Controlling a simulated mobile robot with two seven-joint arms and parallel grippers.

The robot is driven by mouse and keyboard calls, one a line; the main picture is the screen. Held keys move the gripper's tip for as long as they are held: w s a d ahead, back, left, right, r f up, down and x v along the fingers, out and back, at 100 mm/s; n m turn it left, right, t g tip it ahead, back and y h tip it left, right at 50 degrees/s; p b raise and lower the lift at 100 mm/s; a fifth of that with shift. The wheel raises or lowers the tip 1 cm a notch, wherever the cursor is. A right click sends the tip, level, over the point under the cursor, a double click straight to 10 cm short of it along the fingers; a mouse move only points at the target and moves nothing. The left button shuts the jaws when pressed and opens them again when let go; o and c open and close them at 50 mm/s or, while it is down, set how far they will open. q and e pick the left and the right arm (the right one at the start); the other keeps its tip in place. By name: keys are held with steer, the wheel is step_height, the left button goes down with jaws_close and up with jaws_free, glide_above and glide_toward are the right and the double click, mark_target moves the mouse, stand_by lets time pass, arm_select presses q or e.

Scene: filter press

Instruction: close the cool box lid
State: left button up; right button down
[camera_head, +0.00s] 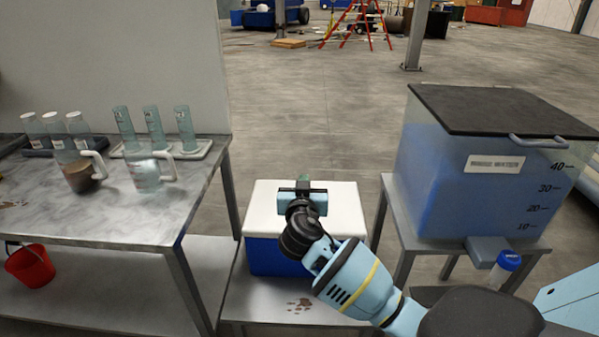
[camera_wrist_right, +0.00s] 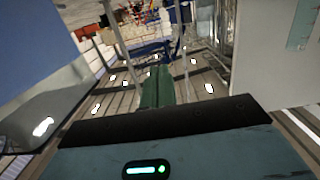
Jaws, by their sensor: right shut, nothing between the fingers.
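The cool box (camera_head: 275,256) has a blue body and stands on a low grey bench between two tables. Its white lid (camera_head: 343,207) lies flat over the top and looks closed. My right gripper (camera_head: 303,180) is above the lid's back half, with its fingers pointing away from me. Its green fingers (camera_wrist_right: 157,88) are together with nothing between them. Whether it touches the lid is hard to tell. My right wrist and arm hide part of the lid and the box's front right side. My left gripper is not in view.
A tank of blue liquid with a black cover (camera_head: 500,108) stands on the right table. A red bucket (camera_head: 30,264) sits lower left. The floor behind the box is clear.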

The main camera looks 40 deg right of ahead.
steer(key=shift+t+h, duration=0.3)
steer(key=s+a+f+b, duration=0.1)
steer(key=f+b, duration=0.1)
steer(key=s+a+f+b, duration=0.1)
steer(key=f+b, duration=0.1)
steer(key=f, duration=0.1)
steer(key=s+a+f+b, duration=0.1)
steer(key=f+b, duration=0.2)
steer(key=shift+s+f, duration=0.1)
steer(key=shift+s, duration=0.15)
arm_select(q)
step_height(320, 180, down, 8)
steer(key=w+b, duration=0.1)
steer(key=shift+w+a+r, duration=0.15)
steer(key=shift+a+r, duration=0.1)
arm_select(e)
steer(key=shift+s+a+f, duration=0.1)
steer(key=shift+s+f, duration=0.05)
steer(key=shift+f, duration=0.3)
steer(key=shift+s+a+f, duration=0.1)
steer(key=shift+s+f, duration=0.05)
steer(key=shift+f, duration=0.25)
